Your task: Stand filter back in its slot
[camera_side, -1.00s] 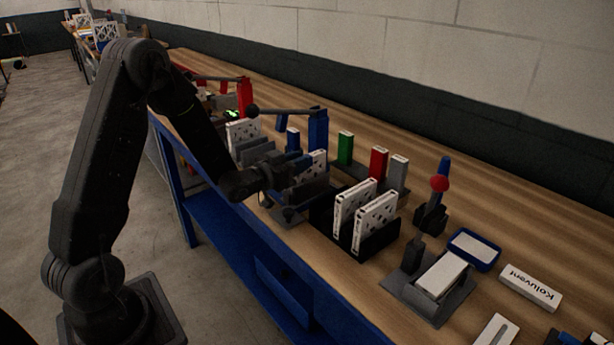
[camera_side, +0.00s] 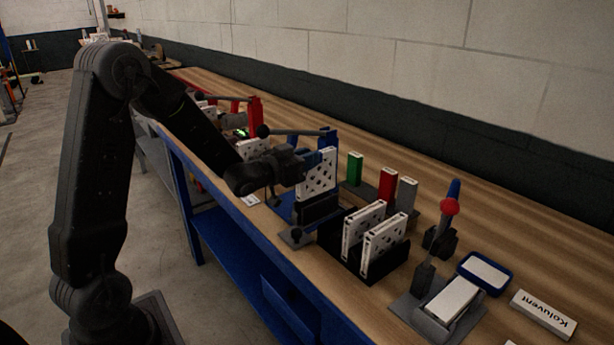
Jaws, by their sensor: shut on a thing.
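My gripper (camera_side: 296,166) is shut on a white filter (camera_side: 319,174) with a pattern of dark holes. The filter is upright, above or in front of the blue lever press (camera_side: 328,141); whether it touches the press I cannot tell. The fingertips are small and dark and partly lost against the filter's left side. The black slotted rack (camera_side: 340,262) stands to the right and nearer the camera. Two white filters, one behind (camera_side: 362,229) and one in front (camera_side: 384,245), stand upright in it. The rack's left part shows no filter; its slots are too dark to make out.
Behind the rack stand a green block (camera_side: 355,168), a red block (camera_side: 387,184) and a grey block (camera_side: 407,195). A white box labelled Koluvent (camera_side: 543,314) is at the front right.

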